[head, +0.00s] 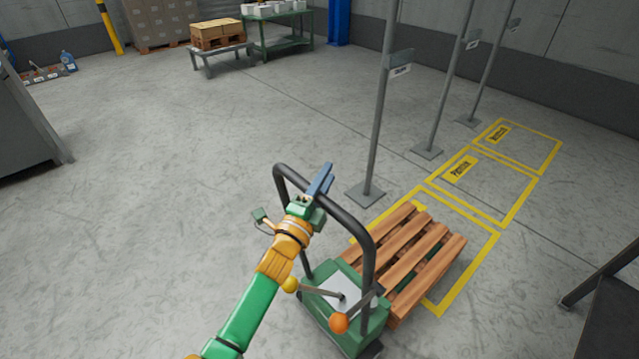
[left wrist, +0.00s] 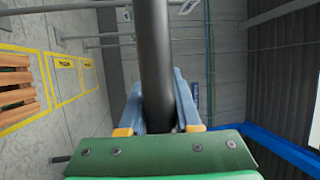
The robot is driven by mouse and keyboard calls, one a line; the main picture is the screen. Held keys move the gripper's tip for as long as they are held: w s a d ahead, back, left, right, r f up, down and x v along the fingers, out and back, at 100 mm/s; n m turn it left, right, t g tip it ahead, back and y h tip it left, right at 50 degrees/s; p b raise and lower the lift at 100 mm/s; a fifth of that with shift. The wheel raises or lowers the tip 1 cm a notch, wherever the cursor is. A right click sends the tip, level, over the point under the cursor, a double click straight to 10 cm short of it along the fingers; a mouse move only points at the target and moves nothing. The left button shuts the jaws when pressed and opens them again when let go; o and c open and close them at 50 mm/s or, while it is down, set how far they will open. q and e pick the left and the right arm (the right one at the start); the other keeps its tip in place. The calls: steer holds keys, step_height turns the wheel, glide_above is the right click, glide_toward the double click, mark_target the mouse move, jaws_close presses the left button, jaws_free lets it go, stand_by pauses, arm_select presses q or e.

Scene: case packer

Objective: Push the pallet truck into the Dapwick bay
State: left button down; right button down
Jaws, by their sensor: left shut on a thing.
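The green pallet truck (head: 335,312) stands upright on the floor in the head view, carrying a wooden pallet (head: 405,250). Its black hoop handle (head: 366,262) rises toward me. My left gripper (head: 320,182) is shut on the top of this handle; the left wrist view shows the dark bar (left wrist: 157,75) between the blue fingers. The pallet lies over part of the nearest yellow-outlined bay (head: 478,262), hiding its near-left side and any floor label. Two more bays, the middle one (head: 524,205) and the far one (head: 552,158), have labels too small to read surely. My right gripper is out of view.
Grey sign posts (head: 377,140) on flat bases stand along the left side of the bays, the nearest close to the pallet. A dark structure (head: 605,305) is at lower right. A grey cabinet (head: 25,125) stands left. The floor at left is clear.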

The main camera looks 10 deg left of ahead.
arm_select(q)
steer(key=shift+w+d+f, duration=0.1)
steer(key=shift+d+f, duration=0.2)
steer(key=shift+f, duration=0.25)
steer(key=shift+s+a+r, duration=0.1)
steer(key=shift+s+a, duration=0.1)
steer(key=c, duration=0.6)
jaws_free()
steer(key=shift+w+d, duration=0.1)
steer(key=shift+w+d+r, duration=0.1)
steer(key=shift+r, duration=0.1)
steer(key=v, duration=0.7)
